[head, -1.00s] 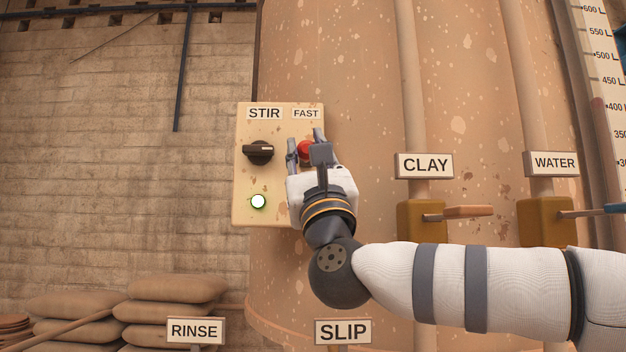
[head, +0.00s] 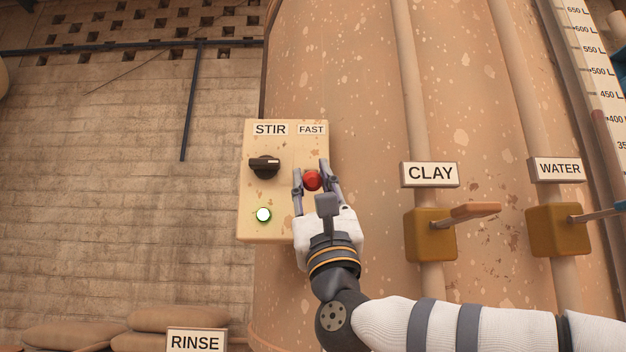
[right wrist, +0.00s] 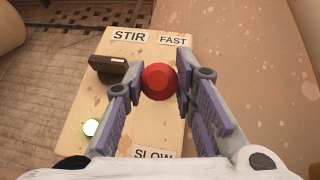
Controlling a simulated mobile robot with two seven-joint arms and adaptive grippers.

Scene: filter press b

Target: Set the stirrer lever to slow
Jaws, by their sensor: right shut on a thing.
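The stirrer lever's red knob (head: 312,181) is on the right side of the cream STIR panel (head: 285,205). It sits below the FAST label (head: 311,129), slightly lower than the black rotary knob. My right gripper (head: 315,178) is shut on the red knob, one finger on each side. The right wrist view shows the red knob (right wrist: 159,81) between the fingers, with the FAST label (right wrist: 173,40) above and the SLOW label (right wrist: 153,154) below, partly cut off by my gripper. The lever's shaft is hidden. My left gripper is not in view.
A black rotary knob (head: 264,166) and a lit green lamp (head: 263,214) are on the panel's left. CLAY (head: 430,174) and WATER (head: 558,169) signs, with valve handles below, stand to the right. A RINSE sign (head: 196,341) is at the bottom left.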

